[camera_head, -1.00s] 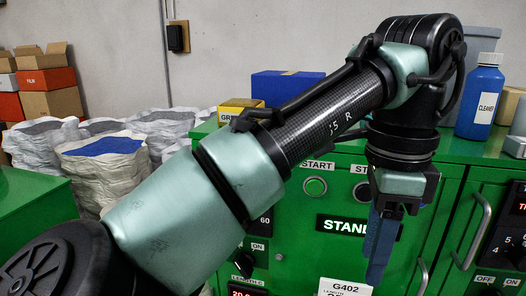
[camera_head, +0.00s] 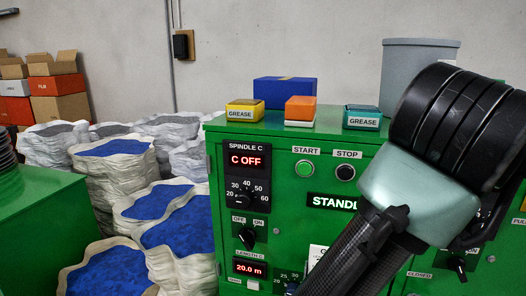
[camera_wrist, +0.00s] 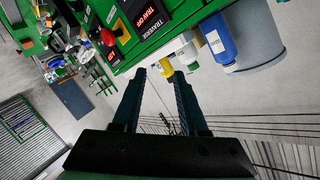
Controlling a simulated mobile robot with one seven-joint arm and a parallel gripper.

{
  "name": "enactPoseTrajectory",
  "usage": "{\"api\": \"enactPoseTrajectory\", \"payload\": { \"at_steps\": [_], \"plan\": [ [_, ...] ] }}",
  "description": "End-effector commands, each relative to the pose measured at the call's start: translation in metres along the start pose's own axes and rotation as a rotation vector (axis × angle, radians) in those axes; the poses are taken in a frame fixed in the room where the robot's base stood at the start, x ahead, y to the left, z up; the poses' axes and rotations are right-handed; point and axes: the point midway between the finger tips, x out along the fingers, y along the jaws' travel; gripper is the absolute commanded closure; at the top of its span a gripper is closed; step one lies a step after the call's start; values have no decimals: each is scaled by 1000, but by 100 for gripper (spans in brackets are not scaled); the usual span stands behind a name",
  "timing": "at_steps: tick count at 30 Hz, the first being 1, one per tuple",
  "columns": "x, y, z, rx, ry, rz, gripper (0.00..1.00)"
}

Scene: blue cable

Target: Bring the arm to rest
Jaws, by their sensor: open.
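My gripper (camera_wrist: 158,85) shows in the wrist view with its two dark fingers spread apart and nothing between them. It is out of the head view, where only my dark and pale green arm links cross the right side. Beyond the fingers, the wrist view shows a green machine with a red display reading TRAV OFF (camera_wrist: 150,18), tilted in the picture. A blue bottle (camera_wrist: 217,40) stands on the machine's edge to the right of the fingers, apart from them.
The green machine (camera_head: 290,215) with START and STOP buttons stands ahead. On its top are grease boxes (camera_head: 245,110), an orange-and-white box (camera_head: 300,110), a blue box (camera_head: 284,92) and a grey bin (camera_head: 415,70). Sacks of blue material (camera_head: 150,205) stand at left.

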Motion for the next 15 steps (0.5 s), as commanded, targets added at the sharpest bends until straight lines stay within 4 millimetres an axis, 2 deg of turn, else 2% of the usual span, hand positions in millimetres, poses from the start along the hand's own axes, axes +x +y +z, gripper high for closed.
{"api": "enactPoseTrajectory", "payload": {
  "at_steps": [1,3,5,7,9,12,15],
  "plan": [
    [-16,-18,-11,-69,104,-113,57],
    [-47,-48,-20,-154,232,-286,57],
    [-82,-73,-20,-218,333,-438,57],
    [-128,-96,-12,-277,433,-617,57],
    [-173,-111,-1,-310,510,-778,57],
    [-229,-119,14,-321,583,-963,57],
    [-269,-118,24,-308,624,-1088,57]
  ]
}}
